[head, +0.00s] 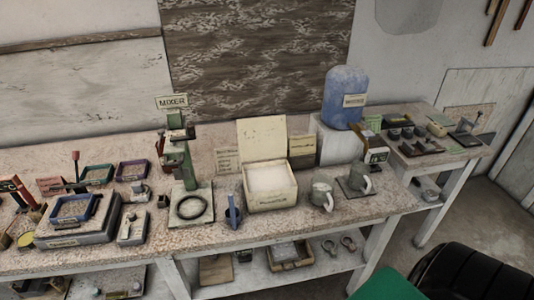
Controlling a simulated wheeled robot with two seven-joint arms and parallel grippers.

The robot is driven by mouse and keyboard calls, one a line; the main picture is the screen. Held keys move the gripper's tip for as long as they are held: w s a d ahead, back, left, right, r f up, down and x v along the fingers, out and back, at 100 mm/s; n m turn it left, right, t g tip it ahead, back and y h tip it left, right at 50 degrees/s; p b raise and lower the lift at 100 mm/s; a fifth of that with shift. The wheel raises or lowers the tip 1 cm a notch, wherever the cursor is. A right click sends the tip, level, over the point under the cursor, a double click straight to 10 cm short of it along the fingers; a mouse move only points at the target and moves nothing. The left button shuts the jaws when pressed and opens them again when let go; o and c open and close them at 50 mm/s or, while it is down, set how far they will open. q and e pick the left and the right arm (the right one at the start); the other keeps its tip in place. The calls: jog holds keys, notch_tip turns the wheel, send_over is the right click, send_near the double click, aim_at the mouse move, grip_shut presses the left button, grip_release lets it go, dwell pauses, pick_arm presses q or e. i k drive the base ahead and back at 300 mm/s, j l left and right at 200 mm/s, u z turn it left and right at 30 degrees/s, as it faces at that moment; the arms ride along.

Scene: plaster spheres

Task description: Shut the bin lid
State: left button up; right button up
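The bin (272,201) is a cream box near the front edge of the workbench, right of the mixer, with a printed label on its front. Its lid (262,139) stands open, nearly upright at the back of the box. White material, apparently plaster powder, shows inside the opening. Neither of my grippers is in the head view, so nothing of mine is seen touching the bin or lid.
The green mixer stand (184,172) is to the left, with a blue-handled tool (232,212) between. Two grey jugs (322,195) stand to the right. A blue water container (346,93) stands behind them. A black chair (478,275) is at lower right.

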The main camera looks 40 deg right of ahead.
aim_at(265, 138)
jog(key=z, duration=1.15)
